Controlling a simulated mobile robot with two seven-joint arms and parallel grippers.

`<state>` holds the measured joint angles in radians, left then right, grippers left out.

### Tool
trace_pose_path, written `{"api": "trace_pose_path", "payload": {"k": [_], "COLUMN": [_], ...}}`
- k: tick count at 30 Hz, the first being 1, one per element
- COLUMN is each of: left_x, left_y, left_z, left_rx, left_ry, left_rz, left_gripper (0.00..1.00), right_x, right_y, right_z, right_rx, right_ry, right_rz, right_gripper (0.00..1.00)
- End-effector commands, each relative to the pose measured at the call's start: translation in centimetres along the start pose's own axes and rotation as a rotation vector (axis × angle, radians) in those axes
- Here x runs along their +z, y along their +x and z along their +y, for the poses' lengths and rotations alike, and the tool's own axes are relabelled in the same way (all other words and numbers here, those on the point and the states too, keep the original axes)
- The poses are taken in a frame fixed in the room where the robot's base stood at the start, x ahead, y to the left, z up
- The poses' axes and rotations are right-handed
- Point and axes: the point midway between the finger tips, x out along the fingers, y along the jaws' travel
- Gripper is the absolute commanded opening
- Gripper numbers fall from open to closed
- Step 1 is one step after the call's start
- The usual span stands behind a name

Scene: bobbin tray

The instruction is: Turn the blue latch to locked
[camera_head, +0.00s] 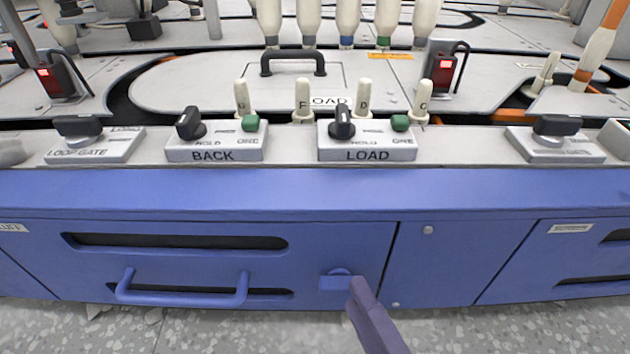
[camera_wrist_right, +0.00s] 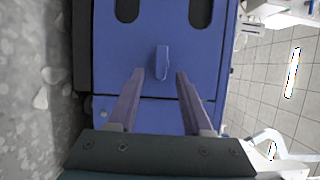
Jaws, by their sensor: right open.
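The blue latch (camera_head: 335,283) is a small blue bar on a round boss, on the front of the blue panel. It lies level in the head view, right of the drawer handle. My right gripper (camera_head: 358,284) shows as a purple-grey finger coming up from below, its tip at the latch's right end and covering part of it. In the right wrist view, the latch (camera_wrist_right: 162,61) stands between the tips of the two spread fingers of the right gripper (camera_wrist_right: 159,73). The fingers are open, with a gap on each side, and I see no clear contact. My left gripper is not in view.
A blue bar handle (camera_head: 180,297) sticks out of the panel to the left, near dark slots (camera_head: 175,241). Above is a ledge with the BACK (camera_head: 215,155) and LOAD (camera_head: 367,155) switch boxes. The panel right of the latch is mostly flat. Speckled floor (camera_head: 250,330) lies below.

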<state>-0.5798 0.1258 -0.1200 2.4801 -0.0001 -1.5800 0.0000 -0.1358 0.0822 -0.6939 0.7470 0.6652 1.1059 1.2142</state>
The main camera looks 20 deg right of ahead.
Motion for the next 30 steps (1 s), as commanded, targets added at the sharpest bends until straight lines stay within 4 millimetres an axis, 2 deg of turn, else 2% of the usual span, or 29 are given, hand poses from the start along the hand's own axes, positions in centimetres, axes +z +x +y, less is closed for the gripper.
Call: {"api": "trace_pose_path", "payload": {"k": [6,12,18,30], "left_x": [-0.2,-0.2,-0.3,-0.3], "left_y": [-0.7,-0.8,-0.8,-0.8], "left_z": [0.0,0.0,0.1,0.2], "left_rx": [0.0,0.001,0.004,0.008], "left_ry": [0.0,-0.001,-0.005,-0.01], "left_rz": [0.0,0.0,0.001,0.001], "left_gripper": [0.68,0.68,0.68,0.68], "right_x": [0.0,0.0,0.0,0.0], "right_y": [-4.6,-7.8,-8.8,-8.8], "right_z": [0.0,0.1,0.0,0.0], "right_rx": [0.006,0.004,0.002,0.001], "right_ry": [0.0,0.0,0.001,0.001], "right_rz": [0.0,0.0,0.0,0.0], "right_gripper": [0.5,0.5,0.5,0.5]}}
